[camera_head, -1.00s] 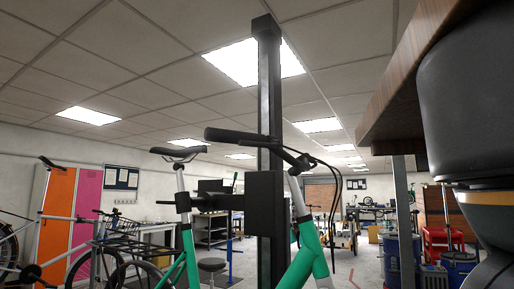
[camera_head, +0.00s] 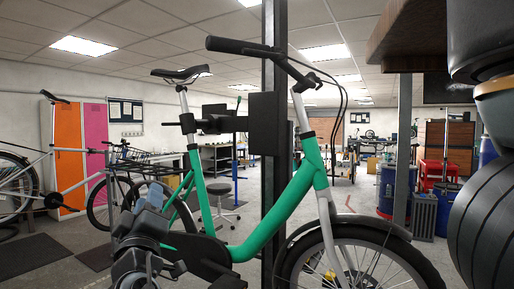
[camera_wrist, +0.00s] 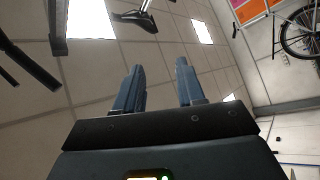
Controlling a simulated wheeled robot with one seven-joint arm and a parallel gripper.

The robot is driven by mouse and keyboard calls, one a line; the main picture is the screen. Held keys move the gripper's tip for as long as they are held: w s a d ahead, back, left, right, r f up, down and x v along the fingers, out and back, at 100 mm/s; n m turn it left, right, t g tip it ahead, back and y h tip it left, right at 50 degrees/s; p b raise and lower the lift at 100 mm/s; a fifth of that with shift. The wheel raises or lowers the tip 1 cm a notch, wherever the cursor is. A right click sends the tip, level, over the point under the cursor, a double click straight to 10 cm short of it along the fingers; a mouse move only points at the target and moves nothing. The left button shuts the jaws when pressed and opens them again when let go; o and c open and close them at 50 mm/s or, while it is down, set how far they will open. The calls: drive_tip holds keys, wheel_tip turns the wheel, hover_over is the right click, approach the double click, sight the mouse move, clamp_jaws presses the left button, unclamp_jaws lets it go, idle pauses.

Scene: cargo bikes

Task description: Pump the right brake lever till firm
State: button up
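The green bike (camera_head: 280,215) is held upright against a black post, its front wheel at right in the head view. Its handlebar (camera_head: 240,47) has a dark grip pointing left, with cables looping down at the stem; I cannot clearly separate the brake levers from the bar. My gripper (camera_head: 152,194) is low at left in the head view, below the saddle and well away from the handlebar. In the wrist view its two blue-grey fingers (camera_wrist: 158,88) are apart with nothing between them, pointing up toward the ceiling.
The black post (camera_head: 274,130) with its clamp stands by the bike. The saddle (camera_head: 183,74) also shows in the wrist view (camera_wrist: 136,18). A wooden board (camera_head: 410,38) overhangs at upper right. A grey bike (camera_head: 75,155) stands at left. Floor shows at lower left.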

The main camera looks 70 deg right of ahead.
drive_tip(key=s+d+r+m+g+h, duration=0.2)
drive_tip(key=d+r+m+g+h, duration=0.25)
drive_tip(key=r, duration=0.45)
drive_tip(key=m+g+y+b, duration=0.1)
drive_tip(key=m+g+y, duration=0.5)
drive_tip(key=m+g, duration=1.2)
approach(257, 53)
drive_tip(key=s+d+n+g, duration=0.1)
drive_tip(key=d+n+g, duration=0.1)
drive_tip(key=d+n, duration=0.15)
drive_tip(key=shift+m, duration=0.5)
drive_tip(key=shift+p+x, duration=1.05)
drive_tip(key=shift+x, duration=2.55)
drive_tip(key=shift+w+r, duration=0.1)
drive_tip(key=shift+r, duration=0.1)
drive_tip(key=shift+c, duration=0.5)
clamp_jaws()
